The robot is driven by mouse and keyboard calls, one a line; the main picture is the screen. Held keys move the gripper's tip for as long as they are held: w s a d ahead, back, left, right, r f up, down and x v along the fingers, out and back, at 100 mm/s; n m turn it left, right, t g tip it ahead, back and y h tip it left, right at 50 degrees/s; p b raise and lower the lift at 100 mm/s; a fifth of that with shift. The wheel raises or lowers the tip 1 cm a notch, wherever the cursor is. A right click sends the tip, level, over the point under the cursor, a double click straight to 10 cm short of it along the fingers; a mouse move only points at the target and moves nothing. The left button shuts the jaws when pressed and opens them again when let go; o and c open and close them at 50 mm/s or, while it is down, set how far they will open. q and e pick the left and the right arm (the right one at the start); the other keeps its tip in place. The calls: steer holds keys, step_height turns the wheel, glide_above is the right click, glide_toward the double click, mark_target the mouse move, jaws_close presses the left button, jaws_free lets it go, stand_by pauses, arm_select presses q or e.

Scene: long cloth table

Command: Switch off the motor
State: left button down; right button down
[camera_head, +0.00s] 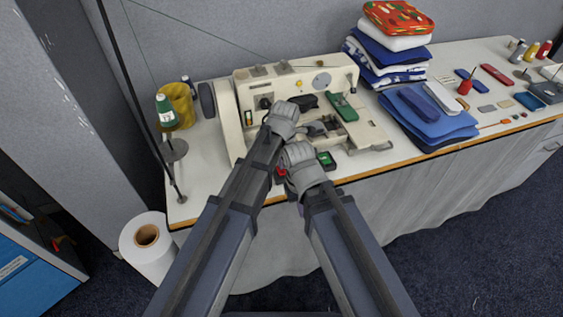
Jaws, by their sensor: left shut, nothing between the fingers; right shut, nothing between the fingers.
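A cream sewing machine (227,120) stands at the left end of the cloth-covered table, with a small yellow part (298,83) and a dial on its back upright. My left gripper (287,108) is shut and empty, in front of the machine's middle. My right gripper (296,150) is shut and empty, lower and nearer the table's front edge. A small red part (281,172) shows just left of my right gripper, partly hidden by my arms. A small dark box with green (325,159) lies just right of it. I cannot tell which part is the motor switch.
Folded blue cloths (428,117) and a taller fabric stack (385,62) stand right of the machine. A thread stand with a green spool (165,110) is at the left. A white roll (146,262) stands on the floor. Small sewing items cover the table's right end.

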arm_select(q)
steer(key=shift+s, duration=0.15)
steer(key=shift+s+d, duration=0.25)
steer(key=shift+s, duration=0.4)
steer(key=shift+r+p, duration=0.15)
steer(key=shift+p, duration=0.15)
arm_select(e)
steer(key=shift+w+r, duration=0.1)
steer(key=shift+r, duration=0.05)
